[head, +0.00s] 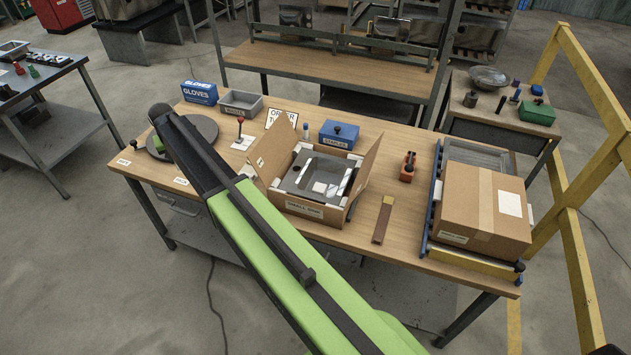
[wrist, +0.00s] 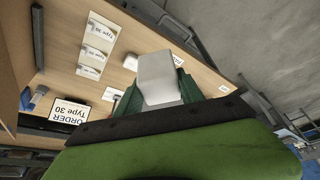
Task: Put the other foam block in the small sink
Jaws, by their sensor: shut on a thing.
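The small sink (head: 297,177) is grey and sits in an open cardboard box (head: 305,209) with its flaps spread, labelled as a small sink, mid-table. A small pale square (head: 319,187) shows in the sink; I cannot tell whether it is foam or paper. In the wrist view my gripper (wrist: 158,92) is shut on a pale foam block (wrist: 157,75), held between its two green fingers. In the head view my arm covers most of the gripper; a bit of green shows over the dark round plate at the table's left end, left of the box.
A large taped carton (head: 484,205) stands on a roller stand at the right. A grey bin (head: 240,103), a blue gloves box (head: 200,92), a blue box (head: 339,134) and an order sign (wrist: 72,110) stand towards the back. A red item (head: 408,167) and brown strip (head: 382,220) lie right of the sink.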

